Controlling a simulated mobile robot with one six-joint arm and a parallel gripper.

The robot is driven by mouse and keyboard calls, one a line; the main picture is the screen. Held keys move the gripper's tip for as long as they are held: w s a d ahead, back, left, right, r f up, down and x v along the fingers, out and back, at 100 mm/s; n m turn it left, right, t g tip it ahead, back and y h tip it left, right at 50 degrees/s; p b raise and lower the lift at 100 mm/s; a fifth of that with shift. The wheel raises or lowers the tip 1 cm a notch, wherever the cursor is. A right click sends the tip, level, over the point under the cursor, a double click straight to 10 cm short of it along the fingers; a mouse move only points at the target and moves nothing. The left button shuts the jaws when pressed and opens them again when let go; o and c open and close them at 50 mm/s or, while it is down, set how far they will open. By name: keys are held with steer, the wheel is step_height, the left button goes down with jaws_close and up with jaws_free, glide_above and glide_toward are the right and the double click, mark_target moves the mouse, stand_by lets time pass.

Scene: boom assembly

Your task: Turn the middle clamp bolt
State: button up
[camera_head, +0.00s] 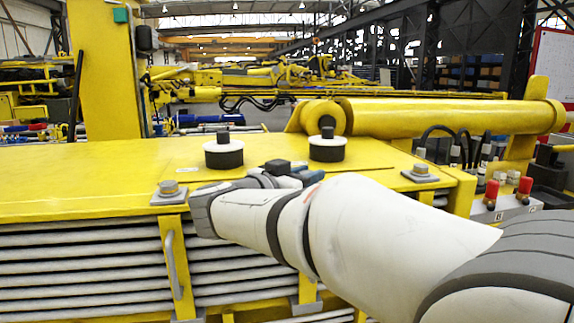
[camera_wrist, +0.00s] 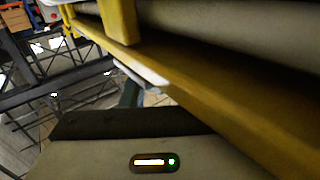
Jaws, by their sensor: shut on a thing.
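My gripper (camera_head: 290,172) is at the front edge of the yellow housing top (camera_head: 100,165), between the left clamp bolt (camera_head: 168,188) and the right clamp bolt (camera_head: 420,170). It is shut on the middle clamp bolt, which my wrist and arm hide in the head view. The left and right bolts stand upright on square grey plates at the edge. In the wrist view a dark part of my gripper (camera_wrist: 130,95) shows beside a yellow beam (camera_wrist: 220,100). The jaw tips and the bolt cannot be made out there.
A yellow cylinder (camera_head: 430,117) lies beyond at the right. Red-capped fittings (camera_head: 491,193) stand at the right. A grey handle (camera_head: 172,265) is on the slatted front.

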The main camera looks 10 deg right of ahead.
steer(key=shift+r+m+g, duration=0.3)
steer(key=shift+g, duration=0.1)
steer(key=o, duration=1)
steer(key=shift+f, duration=0.1)
steer(key=shift+c, duration=0.2)
steer(key=shift+o, duration=0.2)
steer(key=shift+f, duration=0.1)
steer(key=b+v, duration=0.2)
steer(key=v, duration=0.6)
steer(key=shift+w+f, duration=0.1)
steer(key=shift+w, duration=0.1)
